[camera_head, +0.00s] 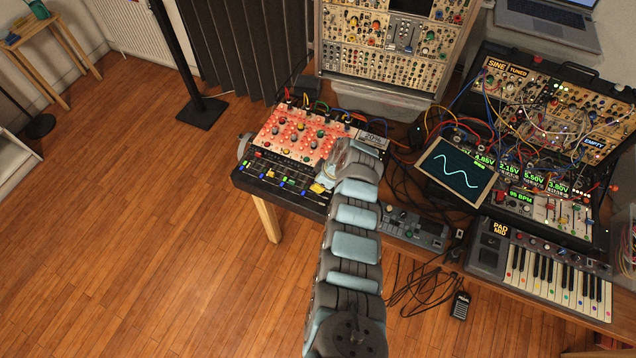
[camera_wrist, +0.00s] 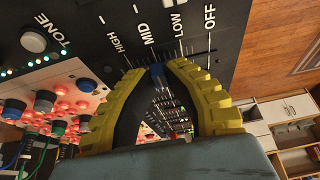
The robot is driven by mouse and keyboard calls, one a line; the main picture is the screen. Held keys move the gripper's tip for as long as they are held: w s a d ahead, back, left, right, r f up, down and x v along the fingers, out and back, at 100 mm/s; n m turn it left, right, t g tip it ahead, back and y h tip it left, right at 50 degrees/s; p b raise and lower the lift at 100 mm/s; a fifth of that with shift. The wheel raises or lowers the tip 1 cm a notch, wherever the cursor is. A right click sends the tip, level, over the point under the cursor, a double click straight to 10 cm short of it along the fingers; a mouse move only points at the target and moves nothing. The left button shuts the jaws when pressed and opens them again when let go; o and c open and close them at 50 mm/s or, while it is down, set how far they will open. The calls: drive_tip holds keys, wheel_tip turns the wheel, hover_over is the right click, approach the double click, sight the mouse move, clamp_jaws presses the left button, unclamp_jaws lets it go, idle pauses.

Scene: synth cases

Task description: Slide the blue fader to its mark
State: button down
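The blue fader (camera_wrist: 157,71) shows as a blue cap between my fingertips in the wrist view. It is on a black panel (camera_wrist: 95,50) printed HIGH, MID, LOW and OFF, just below the MID and LOW words. My gripper (camera_wrist: 158,68) has yellow ribbed fingers with dark inner faces; their tips close in on both sides of the cap and appear to touch it. The fingers partly hide the cap and its slot. In the head view, my gripper (camera_head: 323,185) is low over the fader end of the mixer (camera_head: 270,182), and my arm hides the right part of it.
Red-lit knobs (camera_head: 305,133) and patch cables sit close behind the faders. A screen with a sine wave (camera_head: 458,171), a keyboard (camera_head: 556,268) and modular synth cases (camera_head: 545,110) stand to the right. The wooden floor (camera_head: 130,220) left of the table is clear.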

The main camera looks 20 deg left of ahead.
sight(308, 200)
idle(0.3)
drive_tip(key=shift+s+p, duration=1)
drive_tip(key=shift+s, duration=0.1)
drive_tip(key=shift+s+a+p, duration=0.15)
drive_tip(key=shift+s+p, duration=0.4)
drive_tip(key=shift+s, duration=1.05)
drive_tip(key=c, duration=1.1)
unclamp_jaws()
drive_tip(key=shift+s+f, duration=0.1)
drive_tip(key=shift+s, duration=0.05)
